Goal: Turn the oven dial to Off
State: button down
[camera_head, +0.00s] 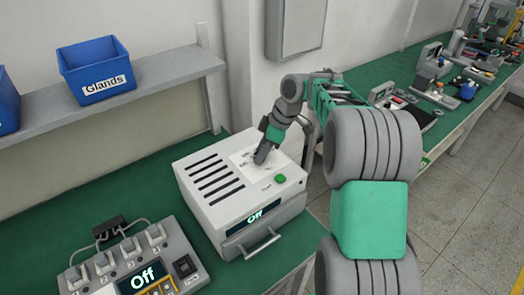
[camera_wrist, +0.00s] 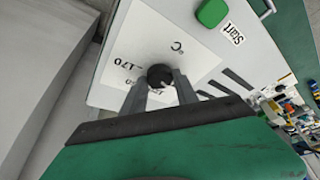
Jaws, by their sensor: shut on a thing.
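The oven (camera_head: 222,205) is a light grey box on the green bench, with dark vent slots and a front display reading "Off" (camera_head: 257,215). Its dial (camera_wrist: 159,76) is a round black knob on a white panel with temperature marks; "170" and "°C" can be read in the wrist view. My gripper (camera_wrist: 161,84) is shut on the dial, with one finger at each side. In the head view my gripper (camera_head: 262,156) reaches down onto the oven's top and hides the dial. The dial's exact pointer direction is hard to tell.
A green Start button (camera_wrist: 212,12) sits on the oven top near the dial. A grey device (camera_head: 135,265) with another "Off" display stands at the lower left. A shelf (camera_head: 120,86) with blue bins (camera_head: 97,68) runs along the wall. The oven's front handle (camera_head: 260,244) sticks out.

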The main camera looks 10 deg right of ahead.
jog(key=c, duration=0.9)
grip_release()
jog(key=shift+c, duration=0.2)
jog(key=v, duration=0.7)
jog(key=shift+d+r+p, duration=0.15)
jog(key=shift+r+p, duration=0.2)
jog(key=shift+p, duration=0.1)
jog(key=s+a+r+m+t+h, duration=0.1)
jog(key=s+a+m, duration=0.2)
jog(key=s+m, duration=0.3)
jog(key=s+a+r+m+t+h, duration=0.1)
jog(key=s+a+m+h, duration=0.15)
jog(key=s, duration=0.55)
jog(key=s+d+f+m, duration=0.2)
jog(key=s+f+m, duration=0.2)
jog(key=s, duration=0.3)
jog(key=shift+s+f+m+h, duration=0.25)
jog(key=shift+m+h, duration=0.1)
jog(key=shift+m, duration=0.3)
